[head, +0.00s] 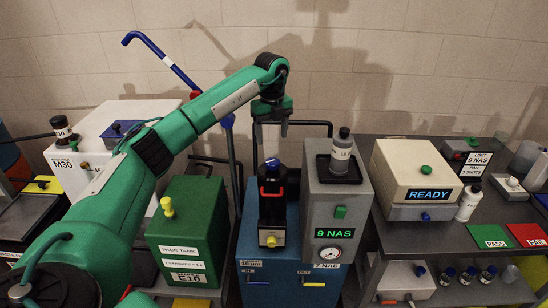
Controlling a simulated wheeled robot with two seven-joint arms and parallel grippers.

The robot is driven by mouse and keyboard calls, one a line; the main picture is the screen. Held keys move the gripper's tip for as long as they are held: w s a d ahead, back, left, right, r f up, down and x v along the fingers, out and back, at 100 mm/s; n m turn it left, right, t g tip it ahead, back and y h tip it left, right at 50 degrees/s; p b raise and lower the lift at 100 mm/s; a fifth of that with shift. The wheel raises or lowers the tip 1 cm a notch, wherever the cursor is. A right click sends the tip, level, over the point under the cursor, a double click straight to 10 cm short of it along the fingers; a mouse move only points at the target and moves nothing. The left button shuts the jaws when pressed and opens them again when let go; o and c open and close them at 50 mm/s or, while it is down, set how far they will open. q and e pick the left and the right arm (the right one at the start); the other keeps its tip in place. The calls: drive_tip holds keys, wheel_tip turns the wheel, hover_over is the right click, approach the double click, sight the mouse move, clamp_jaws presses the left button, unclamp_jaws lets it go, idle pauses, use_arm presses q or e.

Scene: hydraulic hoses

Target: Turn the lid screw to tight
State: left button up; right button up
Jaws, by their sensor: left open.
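My left gripper (270,134) hangs fingers-down from the green arm at upper centre. Its jaws are apart and empty. The housing is in front of a blue cabinet (252,264). No label marks which knob is the lid screw, and I cannot tell how tight either is. My right gripper is not in view.
A grey unit (322,220) reading "9 NAS" stands right of the housing, with a bottle (342,148) on top. A cream box (414,168) reading "READY" sits on the right bench. A blue bent bar (165,58) rises behind my arm. Black pipes run behind the housing.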

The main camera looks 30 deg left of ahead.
sight(272, 161)
use_arm(q)
wheel_tip(272, 161, down, 4)
drive_tip(key=shift+r+p, duration=0.15)
drive_tip(key=shift+p, duration=0.45)
wheel_tip(272, 161, down, 6)
drive_tip(key=shift+w+r+p, duration=0.1)
drive_tip(key=shift+w+p, duration=0.05)
drive_tip(key=shift+p, duration=0.8)
drive_tip(key=shift+f, duration=0.6)
drive_tip(key=c, duration=1)
drive_tip(key=shift+o, duration=0.2)
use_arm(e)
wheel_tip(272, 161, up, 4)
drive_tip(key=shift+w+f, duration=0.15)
